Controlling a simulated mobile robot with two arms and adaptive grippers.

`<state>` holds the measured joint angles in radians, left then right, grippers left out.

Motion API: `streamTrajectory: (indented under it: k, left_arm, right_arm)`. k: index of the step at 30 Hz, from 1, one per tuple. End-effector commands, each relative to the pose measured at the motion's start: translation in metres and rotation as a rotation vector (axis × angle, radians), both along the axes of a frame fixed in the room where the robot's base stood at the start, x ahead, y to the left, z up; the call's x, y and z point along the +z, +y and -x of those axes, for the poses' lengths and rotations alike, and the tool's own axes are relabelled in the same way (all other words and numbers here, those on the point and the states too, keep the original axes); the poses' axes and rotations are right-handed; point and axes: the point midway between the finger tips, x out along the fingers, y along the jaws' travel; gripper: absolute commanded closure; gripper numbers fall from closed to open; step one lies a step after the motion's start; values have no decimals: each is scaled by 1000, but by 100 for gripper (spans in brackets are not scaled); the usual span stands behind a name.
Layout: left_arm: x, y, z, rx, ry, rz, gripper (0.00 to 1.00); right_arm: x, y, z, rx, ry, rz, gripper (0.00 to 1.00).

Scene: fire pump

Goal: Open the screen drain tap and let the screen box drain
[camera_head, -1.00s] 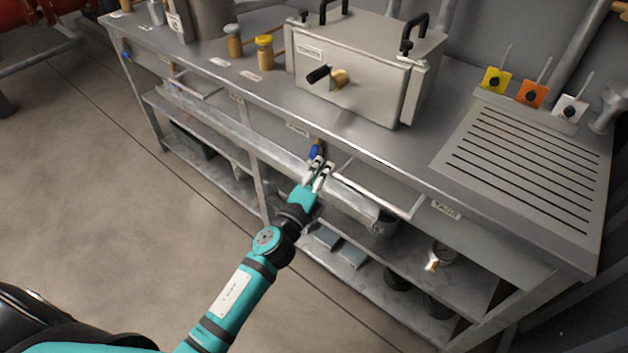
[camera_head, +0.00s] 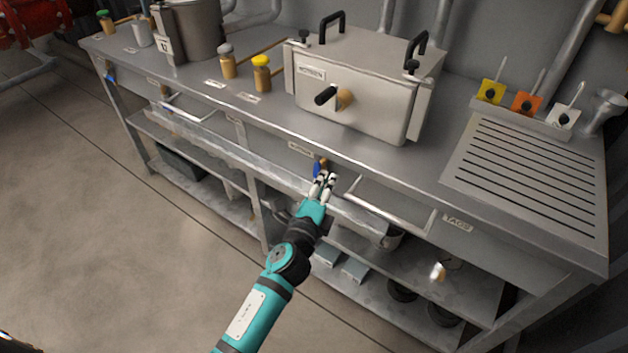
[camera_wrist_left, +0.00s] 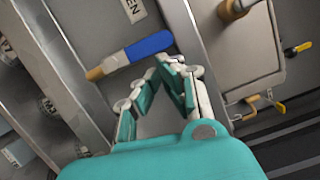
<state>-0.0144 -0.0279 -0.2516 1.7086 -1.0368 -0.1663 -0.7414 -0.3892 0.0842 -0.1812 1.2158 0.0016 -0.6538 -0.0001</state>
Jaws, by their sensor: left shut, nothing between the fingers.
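The drain tap has a blue lever (camera_head: 317,168) and sits under the front edge of the bench, below a small label. In the left wrist view the blue lever (camera_wrist_left: 148,46) runs out from a brass-coloured stem (camera_wrist_left: 102,70). My left gripper (camera_head: 326,178) is shut and empty, its fingertips right at the blue lever. In the left wrist view its fingertips (camera_wrist_left: 170,62) are just below the lever's free end; I cannot tell whether they touch it. The screen box (camera_head: 355,90) stands on the bench above, lid on, with a black-handled tap on its front. My right gripper is not in view.
A rail frame (camera_head: 390,205) juts out right of the gripper. Lower shelves hold boxes and pots. The floor at left is clear.

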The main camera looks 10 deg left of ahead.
Motion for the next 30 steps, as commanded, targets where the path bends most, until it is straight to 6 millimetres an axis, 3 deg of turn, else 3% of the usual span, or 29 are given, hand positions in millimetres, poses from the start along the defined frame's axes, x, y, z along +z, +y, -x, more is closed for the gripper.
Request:
streamTrajectory:
  k: [7, 20, 23, 30]
  left_arm:
    - [6, 3, -1, 0, 0, -1, 100]
    - [5, 4, 3, 0, 0, -2, 100]
    - [3, 5, 14, 0, 2, -2, 100]
    - [1, 11, 64, 2, 4, -1, 100]
  right_arm:
    - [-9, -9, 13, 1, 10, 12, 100]
    - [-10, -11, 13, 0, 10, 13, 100]
    - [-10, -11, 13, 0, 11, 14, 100]
    - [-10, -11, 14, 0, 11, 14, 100]
